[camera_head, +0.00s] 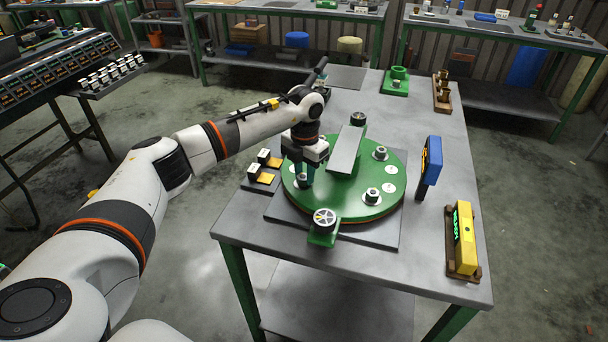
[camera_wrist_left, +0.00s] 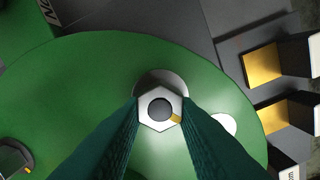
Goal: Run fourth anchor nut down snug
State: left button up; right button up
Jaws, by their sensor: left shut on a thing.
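The green round plate (camera_head: 345,205) lies on a grey base on the table. Nuts stand on it: one at the front right (camera_head: 372,195), one at the back right (camera_head: 380,153), and one at the left (camera_head: 302,181) under my left gripper. My left gripper (camera_head: 306,170) points down over the plate's left side. In the left wrist view, my left gripper (camera_wrist_left: 160,116) is shut on the hex nut (camera_wrist_left: 146,107), which sits over a round washer or seat with a dark bore and a yellow mark. My right gripper is not in view.
A raised grey-topped block (camera_head: 345,150) stands on the plate. White-and-yellow blocks (camera_head: 262,176) lie at the left. A blue tool (camera_head: 430,165) and a yellow device (camera_head: 463,238) stand at the right.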

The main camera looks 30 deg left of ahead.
aim_at(305, 177)
pick_arm(q)
jog(key=m+b, duration=0.1)
jog(key=m, duration=0.3)
jog(key=shift+d+m, duration=0.1)
jog(key=shift+m, duration=0.2)
jog(key=shift+d+r+m+b, duration=0.15)
jog(key=shift+m+b, duration=0.55)
jog(key=shift+m, duration=1.5)
jog(key=o, duration=1)
jog(key=shift+s, duration=0.1)
notch_tip(305, 177, up, 12)
jog(key=b, duration=0.1)
